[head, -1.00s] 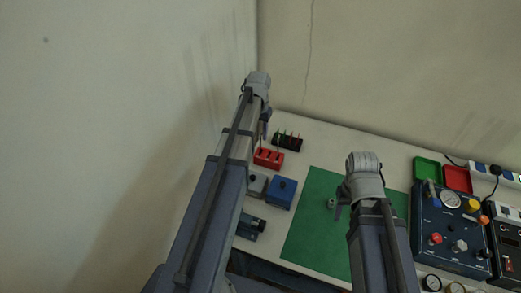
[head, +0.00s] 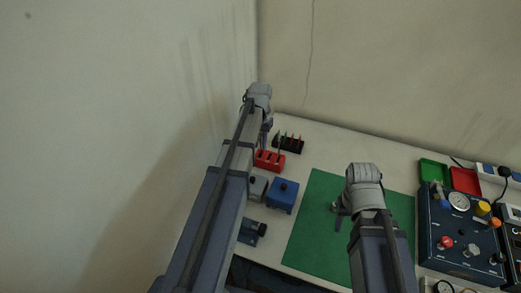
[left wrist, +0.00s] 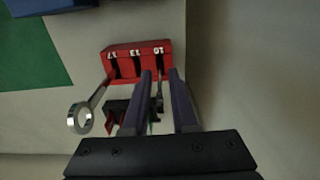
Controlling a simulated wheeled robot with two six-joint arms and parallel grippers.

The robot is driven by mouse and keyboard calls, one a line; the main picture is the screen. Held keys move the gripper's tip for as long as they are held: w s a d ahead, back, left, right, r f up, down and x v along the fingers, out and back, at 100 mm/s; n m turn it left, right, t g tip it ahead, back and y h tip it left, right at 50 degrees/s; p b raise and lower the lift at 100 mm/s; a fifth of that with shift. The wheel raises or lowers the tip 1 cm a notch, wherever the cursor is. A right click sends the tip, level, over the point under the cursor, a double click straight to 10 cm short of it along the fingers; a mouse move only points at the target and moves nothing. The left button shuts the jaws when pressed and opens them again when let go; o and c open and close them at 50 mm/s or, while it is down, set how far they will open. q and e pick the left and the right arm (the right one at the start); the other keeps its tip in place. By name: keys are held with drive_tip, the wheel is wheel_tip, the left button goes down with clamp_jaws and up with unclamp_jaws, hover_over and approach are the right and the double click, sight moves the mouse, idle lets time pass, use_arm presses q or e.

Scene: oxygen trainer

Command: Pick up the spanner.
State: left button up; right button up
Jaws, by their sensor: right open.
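In the left wrist view a red spanner rack (left wrist: 122,50) has slots marked 17, 13 and 10. A silver ring spanner (left wrist: 79,117) leans out from the 17 end. A thin grey shaft, seemingly a smaller spanner (left wrist: 158,82), stands at the 10 slot, in line with the gap between my left fingers. My left gripper (left wrist: 163,80) is open, its fingers apart; I cannot tell whether they touch the shaft. In the head view the rack (head: 269,161) stands below my left gripper (head: 266,138), partly hidden by the arm. My right gripper (head: 338,210) is open over the green mat.
A black rack with coloured tools (head: 288,145) stands behind the red one. A blue box (head: 283,195) sits in front of it. The green mat (head: 315,235) looks clear. Green (head: 433,170) and red trays (head: 465,181) and a gauge panel (head: 455,235) are at right. A wall borders the left.

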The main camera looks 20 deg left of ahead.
use_arm(q)
clamp_jaws()
idle(1.1)
